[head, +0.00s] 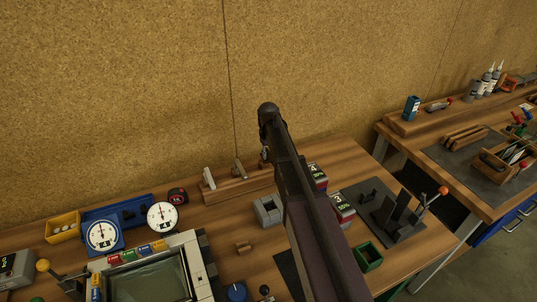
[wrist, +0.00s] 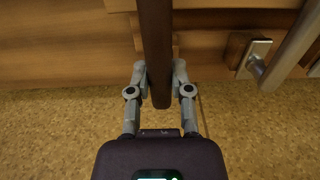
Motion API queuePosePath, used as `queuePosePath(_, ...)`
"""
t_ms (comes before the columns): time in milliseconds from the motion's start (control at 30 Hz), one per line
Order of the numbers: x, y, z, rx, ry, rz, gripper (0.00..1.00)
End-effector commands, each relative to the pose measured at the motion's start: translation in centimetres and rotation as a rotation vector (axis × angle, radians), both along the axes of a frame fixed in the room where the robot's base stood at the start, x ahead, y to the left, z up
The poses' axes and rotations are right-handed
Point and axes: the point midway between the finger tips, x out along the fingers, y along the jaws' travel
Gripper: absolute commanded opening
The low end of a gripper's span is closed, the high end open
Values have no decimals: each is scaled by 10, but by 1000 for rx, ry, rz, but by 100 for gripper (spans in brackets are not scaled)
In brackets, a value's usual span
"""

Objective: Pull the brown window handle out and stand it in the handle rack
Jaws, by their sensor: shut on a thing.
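In the wrist view, my gripper (wrist: 160,88) is shut on a long brown bar, the brown window handle (wrist: 155,40). One finger lies against each side of it. The handle runs up out of the top of the picture, so its far end is hidden. The wooden handle rack (head: 233,189) stands at the back of the bench in the head view, with other handles upright in it. I cannot tell whether the brown handle touches the rack. My arm hides much of this in the head view.
A grey frame with a dark glass pane (head: 150,275) lies at the front left. Two dial gauges, a blue tray (head: 118,213) and a yellow bin (head: 62,227) are at the left. A grey block (head: 268,211) and a black fixture (head: 390,215) flank my arm. The cork wall is close behind.

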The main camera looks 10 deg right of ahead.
Motion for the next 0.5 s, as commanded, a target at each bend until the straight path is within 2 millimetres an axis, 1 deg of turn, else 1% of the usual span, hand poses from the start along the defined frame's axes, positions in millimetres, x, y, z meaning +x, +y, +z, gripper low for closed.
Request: queuePosePath(500, 0, 0, -10, 0, 0, 0, 0)
